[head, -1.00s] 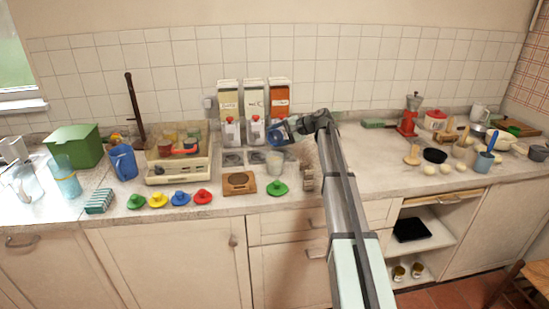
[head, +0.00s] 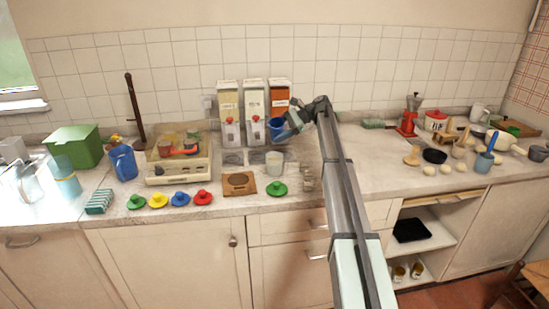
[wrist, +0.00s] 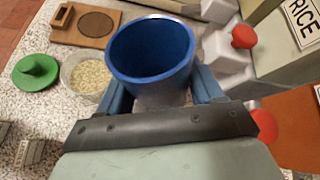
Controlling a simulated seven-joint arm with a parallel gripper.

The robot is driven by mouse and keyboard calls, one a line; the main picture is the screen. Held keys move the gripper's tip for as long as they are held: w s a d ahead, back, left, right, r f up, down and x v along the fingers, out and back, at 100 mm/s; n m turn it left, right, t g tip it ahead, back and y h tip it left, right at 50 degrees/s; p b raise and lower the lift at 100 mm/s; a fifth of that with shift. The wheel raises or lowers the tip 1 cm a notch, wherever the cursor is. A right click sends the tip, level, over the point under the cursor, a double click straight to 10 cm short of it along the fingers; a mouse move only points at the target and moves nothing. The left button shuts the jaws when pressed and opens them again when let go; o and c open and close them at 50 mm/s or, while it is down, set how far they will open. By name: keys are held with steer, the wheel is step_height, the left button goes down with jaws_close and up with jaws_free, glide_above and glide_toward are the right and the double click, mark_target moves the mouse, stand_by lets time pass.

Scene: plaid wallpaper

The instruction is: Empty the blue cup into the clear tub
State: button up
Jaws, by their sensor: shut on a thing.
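The blue cup (head: 277,128) is held up in front of the dispensers at the back, a little above and behind the clear tub. In the wrist view the cup (wrist: 150,50) sits between my fingers, its open mouth showing bare blue inner walls; I see no contents, though its bottom is not clear. My gripper (head: 286,123) is shut on the cup, and both fingers flank it in the wrist view (wrist: 168,92). The clear tub (head: 274,163) stands on the counter; in the wrist view (wrist: 68,82) it holds pale grains.
Three dispensers with red knobs (head: 254,110) stand close behind the cup. A green lid (head: 277,188) and a wooden board with a round inset (head: 239,184) lie near the tub. Several coloured lids and a beige tray (head: 178,173) are to the left.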

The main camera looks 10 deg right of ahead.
mark_target(278, 125)
steer(key=shift+w+d+r+m+g+y, duration=0.2)
steer(key=shift+w+r+m+g+y, duration=0.2)
steer(key=shift+w+r+m+g, duration=0.3)
steer(key=shift+w+d+r+m+g+y, duration=0.1)
steer(key=shift+w+r+m+g+y, duration=0.15)
steer(key=shift+r, duration=0.5)
steer(key=shift+w+r+m+g+y, duration=0.15)
steer(key=shift+r+m+g, duration=0.15)
steer(key=shift+r, duration=0.4)
